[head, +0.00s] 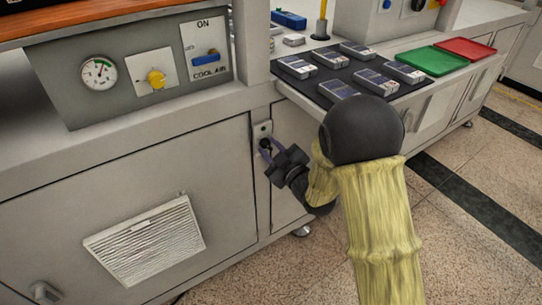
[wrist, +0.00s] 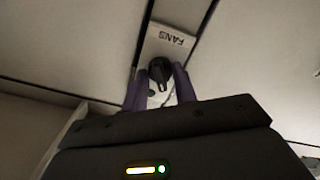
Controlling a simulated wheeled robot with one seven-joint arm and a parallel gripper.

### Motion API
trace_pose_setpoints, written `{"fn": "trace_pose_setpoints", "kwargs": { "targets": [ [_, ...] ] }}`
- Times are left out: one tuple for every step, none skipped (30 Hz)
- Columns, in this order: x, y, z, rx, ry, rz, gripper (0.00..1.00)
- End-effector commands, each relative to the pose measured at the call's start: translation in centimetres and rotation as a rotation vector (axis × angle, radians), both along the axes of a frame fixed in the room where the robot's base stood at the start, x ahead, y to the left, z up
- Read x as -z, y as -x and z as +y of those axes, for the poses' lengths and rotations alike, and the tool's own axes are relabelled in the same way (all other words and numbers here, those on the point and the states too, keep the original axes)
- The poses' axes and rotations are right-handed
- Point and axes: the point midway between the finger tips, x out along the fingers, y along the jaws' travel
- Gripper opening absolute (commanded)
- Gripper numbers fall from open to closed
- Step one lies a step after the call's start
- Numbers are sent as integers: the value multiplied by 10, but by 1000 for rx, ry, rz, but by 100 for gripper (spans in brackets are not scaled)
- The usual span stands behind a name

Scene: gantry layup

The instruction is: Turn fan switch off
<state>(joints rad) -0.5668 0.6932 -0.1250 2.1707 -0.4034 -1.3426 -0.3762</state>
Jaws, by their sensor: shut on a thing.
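The fan switch is a black rotary knob on a small light plate set in the cabinet front. In the wrist view the knob (wrist: 160,70) sits between the two purple fingers of my gripper (wrist: 160,88), under the label FANS (wrist: 171,39). My gripper is shut on the knob. In the head view my gripper (head: 266,150) reaches the switch plate (head: 262,130) from the right, and the knob is small and partly hidden by the fingers. A small green spot shows on the plate below the knob in the wrist view.
Above the cabinet are a gauge (head: 99,73), a yellow knob (head: 156,79) and a blue COOL AIR switch (head: 206,57). A black mat (head: 335,65) with several packs, a green tray (head: 431,61) and a red tray (head: 467,48) lie on the worktop. The floor at right is clear.

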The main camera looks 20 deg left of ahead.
Motion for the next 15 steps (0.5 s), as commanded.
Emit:
{"fn": "trace_pose_setpoints", "kwargs": {
  "targets": [
    [4, 0, 0, 0, 25, -27, 5],
    [4, 0, 0, 0, 40, -45, 5],
    [4, 0, 0, -1, 57, -66, 5],
    [4, 1, 0, 0, 70, -80, 5],
    [4, 0, 0, 0, 82, -93, 5],
    [4, 1, 0, -1, 96, -108, 5],
    [4, 1, 0, -1, 107, -121, 5],
    [3, 0, 0, -1, 115, -131, 5],
    [3, 0, 0, -1, 125, -143, 5],
    [3, 0, 0, -1, 132, -150, 5],
    [2, 0, 0, -1, 138, -157, 5],
    [2, 0, 0, -1, 144, -165, 5],
    [2, 0, 0, -1, 148, -169, 5],
    [2, 0, 0, 0, 153, -173, 5],
    [2, 0, 0, 0, 156, -177, 5]
  ]
}}
